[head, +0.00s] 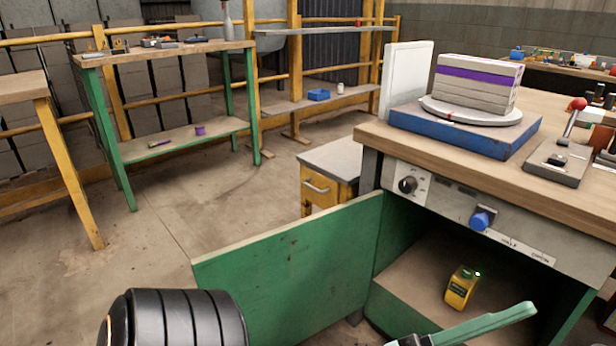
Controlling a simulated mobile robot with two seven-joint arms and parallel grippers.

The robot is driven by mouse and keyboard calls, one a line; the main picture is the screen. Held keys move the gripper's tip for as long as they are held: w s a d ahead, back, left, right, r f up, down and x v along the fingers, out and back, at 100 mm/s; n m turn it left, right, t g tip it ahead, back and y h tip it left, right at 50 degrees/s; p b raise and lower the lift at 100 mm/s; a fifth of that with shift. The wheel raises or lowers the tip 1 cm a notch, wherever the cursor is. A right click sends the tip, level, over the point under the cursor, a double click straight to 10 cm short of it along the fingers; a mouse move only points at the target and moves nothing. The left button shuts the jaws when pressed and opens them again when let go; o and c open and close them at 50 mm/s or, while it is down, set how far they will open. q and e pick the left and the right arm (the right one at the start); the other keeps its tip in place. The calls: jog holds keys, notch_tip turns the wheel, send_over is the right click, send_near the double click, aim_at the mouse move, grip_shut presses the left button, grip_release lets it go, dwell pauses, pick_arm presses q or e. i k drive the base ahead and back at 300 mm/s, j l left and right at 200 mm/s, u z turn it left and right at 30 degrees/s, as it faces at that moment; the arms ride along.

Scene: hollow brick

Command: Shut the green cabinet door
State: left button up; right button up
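The green cabinet door (290,270) stands wide open and reaches out to the left from the workbench. Its hinge side meets the left front of the green cabinet (403,308), under the wooden worktop (480,165). The cabinet's opening is uncovered, and a small yellow device (461,288) with a green light is inside. A black ribbed rounded part (175,320) is at the bottom left, in front of the door's lower corner.
A stack of grey bricks with a purple layer (478,80) sits on a round plate on a blue base (470,140). A yellow drawer unit (328,180) stands behind the door. Green-legged shelving (165,100) is at the back left. Concrete floor is clear left of the door.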

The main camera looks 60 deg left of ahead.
aim_at(290, 283)
jog(key=k+j, duration=0.2)
jog(key=k, duration=0.15)
jog(key=k+j+z, duration=0.1)
jog(key=k, duration=0.25)
jog(key=k+j, duration=0.3)
jog(key=j, duration=0.15)
jog(key=k+j+z, duration=0.15)
jog(key=j, duration=0.25)
jog(key=k+j, duration=0.1)
jog(key=j, duration=0.2)
jog(key=k+j+z, duration=0.1)
jog(key=j, duration=0.2)
jog(key=k+j, duration=0.15)
jog(key=j, duration=0.15)
jog(key=j+z, duration=0.15)
jog(key=j, duration=0.8)
jog(key=i+j, duration=0.15)
jog(key=j, duration=0.25)
jog(key=i+j, duration=0.1)
jog(key=j, duration=0.3)
jog(key=k+j+z, duration=0.7)
jog(key=j+z, duration=0.15)
jog(key=j, duration=0.15)
jog(key=i, duration=0.35)
